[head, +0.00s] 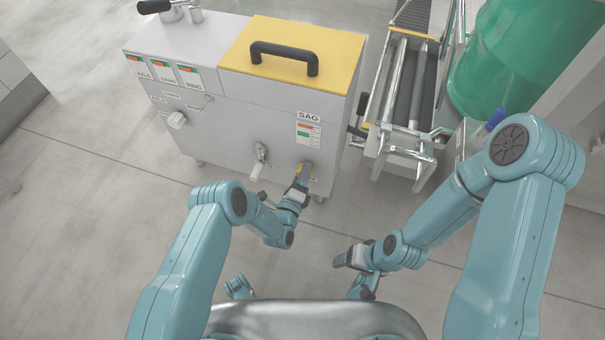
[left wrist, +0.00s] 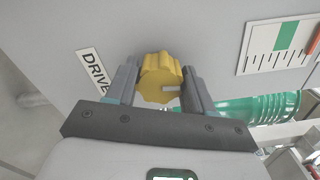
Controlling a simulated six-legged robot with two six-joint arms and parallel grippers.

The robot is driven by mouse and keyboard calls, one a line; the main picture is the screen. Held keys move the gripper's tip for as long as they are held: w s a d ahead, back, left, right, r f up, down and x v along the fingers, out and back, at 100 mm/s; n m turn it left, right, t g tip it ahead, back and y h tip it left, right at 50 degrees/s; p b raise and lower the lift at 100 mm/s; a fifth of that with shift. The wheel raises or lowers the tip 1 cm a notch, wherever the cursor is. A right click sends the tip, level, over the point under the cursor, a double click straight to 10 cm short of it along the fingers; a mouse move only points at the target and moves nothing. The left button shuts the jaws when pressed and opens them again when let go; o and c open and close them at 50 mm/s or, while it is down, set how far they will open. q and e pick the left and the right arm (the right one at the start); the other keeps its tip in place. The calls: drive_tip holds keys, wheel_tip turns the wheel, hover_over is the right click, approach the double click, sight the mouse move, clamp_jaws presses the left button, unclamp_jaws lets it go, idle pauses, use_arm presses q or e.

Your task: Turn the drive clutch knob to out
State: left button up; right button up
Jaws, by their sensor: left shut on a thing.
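The grey machine (head: 240,130) has a yellow lid (head: 290,35) with a black handle. A white-handled lever (head: 257,168) is left of my left gripper. A roller conveyor (head: 405,90) and a green drum (head: 515,60) stand at the right. Floor at left is clear.

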use_arm(q)
drive_tip(key=shift+w+a+r+n, duration=0.15)
drive_tip(key=shift+a+n, duration=0.1)
drive_tip(key=shift+n, duration=0.65)
drive_tip(key=o, duration=1)
drive_tip(key=shift+d, duration=0.1)
